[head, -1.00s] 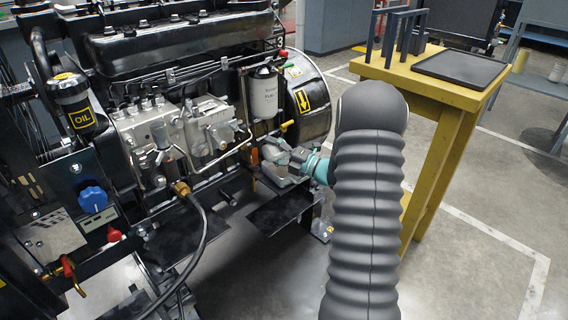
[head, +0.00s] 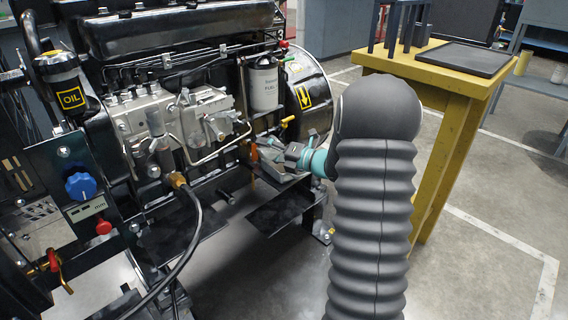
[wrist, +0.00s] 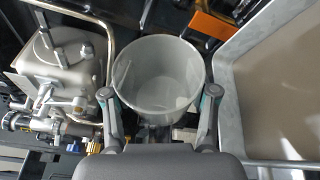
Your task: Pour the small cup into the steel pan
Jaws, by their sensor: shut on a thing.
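My gripper (wrist: 159,96) is shut on the small cup (wrist: 158,62), a pale grey cup seen from above its open mouth in the wrist view. One finger lies on each side of it. I cannot tell whether anything is in the cup. A large pan with a pale metal rim (wrist: 229,110) and a brownish inside fills the right of the wrist view, beside the gripper and apart from the cup; it appears to be the steel pan. In the head view my gripper (head: 298,158) is small, beside the engine's lower side, and the cup is hard to make out there.
The diesel engine (head: 180,30) stands close on the left, with a white fuel filter (head: 264,84), pipes and a black hose (head: 190,225). A dark flat plate (head: 280,212) lies below my gripper. A yellow table (head: 450,85) with a black tray (head: 462,60) stands behind my arm.

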